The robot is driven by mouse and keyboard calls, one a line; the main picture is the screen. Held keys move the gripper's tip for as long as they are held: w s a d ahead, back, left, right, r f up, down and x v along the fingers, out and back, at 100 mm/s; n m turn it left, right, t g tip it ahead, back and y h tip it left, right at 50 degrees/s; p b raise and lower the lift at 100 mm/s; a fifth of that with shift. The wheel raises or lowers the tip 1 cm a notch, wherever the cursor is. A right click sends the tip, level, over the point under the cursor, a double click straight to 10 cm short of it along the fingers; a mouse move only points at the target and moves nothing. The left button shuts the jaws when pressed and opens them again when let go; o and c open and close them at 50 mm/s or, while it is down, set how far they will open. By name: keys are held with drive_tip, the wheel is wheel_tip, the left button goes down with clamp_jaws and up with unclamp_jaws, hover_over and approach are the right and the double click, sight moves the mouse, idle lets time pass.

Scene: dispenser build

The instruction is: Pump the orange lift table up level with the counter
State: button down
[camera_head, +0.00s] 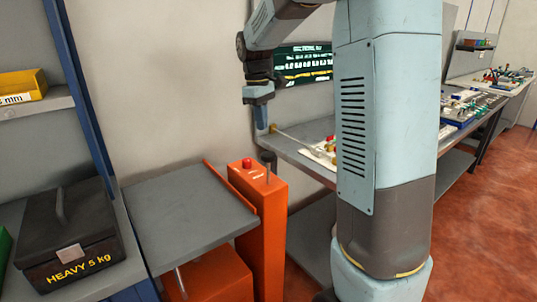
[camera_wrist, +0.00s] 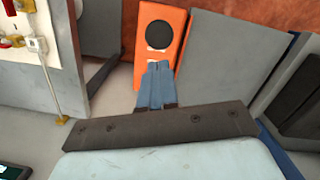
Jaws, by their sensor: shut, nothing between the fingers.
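The orange lift table has a grey platform (camera_head: 190,215) and an orange column (camera_head: 262,230); both also show in the wrist view, the platform (camera_wrist: 230,55) right of the column (camera_wrist: 146,14). A red button (camera_head: 247,163) and an upright rod with a dark round knob (camera_head: 268,157) stand on the column. The knob shows from above as a black disc (camera_wrist: 159,35). My gripper (camera_head: 262,126) points down, shut and empty, apart from and above the knob. Its blue fingertips (camera_wrist: 158,64) show near the column's label. The grey counter (camera_head: 285,148) is right of the column. I cannot judge the exact height difference.
A black box marked "HEAVY 5 kg" (camera_head: 68,235) stands on the grey shelf left of the platform. A yellow bin (camera_head: 22,86) sits higher on the blue-framed rack. Small parts lie on the counter. The platform is clear.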

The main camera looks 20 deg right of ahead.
sight(267, 153)
drive_tip(key=shift+s+d, duration=0.25)
drive_tip(key=shift+s, duration=0.05)
drive_tip(key=shift+s+d+f, duration=0.1)
drive_tip(key=shift+s+f, duration=0.05)
drive_tip(key=shift+f, duration=1.6)
drive_tip(key=shift+s+d+f, duration=0.1)
drive_tip(key=shift+f, duration=1.6)
